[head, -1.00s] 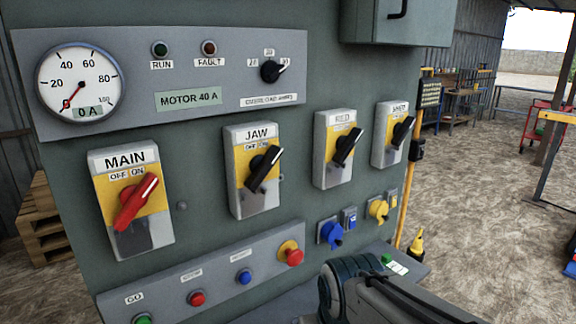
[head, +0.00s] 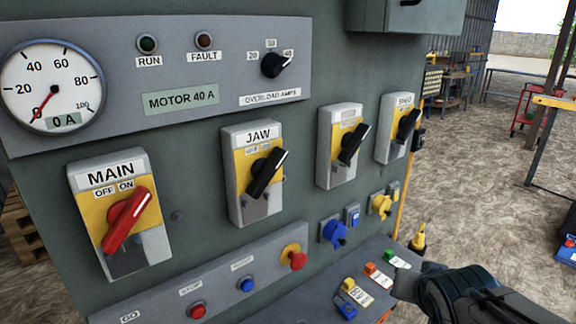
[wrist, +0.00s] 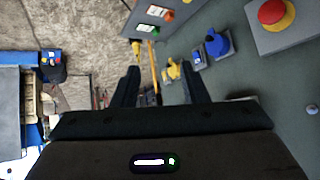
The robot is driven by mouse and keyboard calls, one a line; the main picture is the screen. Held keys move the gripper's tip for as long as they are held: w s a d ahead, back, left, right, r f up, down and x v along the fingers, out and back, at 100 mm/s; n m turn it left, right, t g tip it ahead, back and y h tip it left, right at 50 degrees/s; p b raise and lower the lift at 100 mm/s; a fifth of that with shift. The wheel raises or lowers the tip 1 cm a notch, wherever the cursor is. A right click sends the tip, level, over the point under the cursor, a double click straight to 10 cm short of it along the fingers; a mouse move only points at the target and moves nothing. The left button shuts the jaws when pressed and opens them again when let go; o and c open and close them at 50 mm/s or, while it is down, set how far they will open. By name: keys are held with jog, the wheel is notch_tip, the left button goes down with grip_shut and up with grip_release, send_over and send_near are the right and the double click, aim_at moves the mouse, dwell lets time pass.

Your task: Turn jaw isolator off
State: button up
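The jaw isolator (head: 252,175) is a grey box with a yellow plate marked JAW, on the green panel face. Its black handle (head: 267,173) tilts to the upper right, toward the ON side of its small label. My arm reaches in at the lower right of the head view, well right of and below the isolator; the fingertips do not show clearly there. In the wrist view my gripper (wrist: 160,78) has two dark fingers spread apart with nothing between them. The jaw isolator is not in the wrist view.
The main isolator (head: 120,215) has a red handle tilted upper right. Two more black-handled isolators (head: 341,146) (head: 398,128) stand to the right. Below are a red mushroom button (head: 297,260), a blue socket (head: 333,232) and a ledge with coloured tagged padlocks (head: 355,287).

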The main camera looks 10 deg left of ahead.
jog(key=w+a+r+t+y+p, duration=0.2)
jog(key=w+a+r+t+y, duration=0.25)
jog(key=a+r, duration=0.35)
jog(key=n+g+y+p, duration=0.25)
jog(key=y+p, duration=0.25)
jog(key=y, duration=0.5)
send_near(272, 175)
jog(key=shift+t+h, duration=0.25)
jog(key=shift+t, duration=0.05)
jog(key=p+x, duration=0.3)
jog(key=x, duration=0.7)
jog(key=shift+a, duration=0.35)
grip_shut()
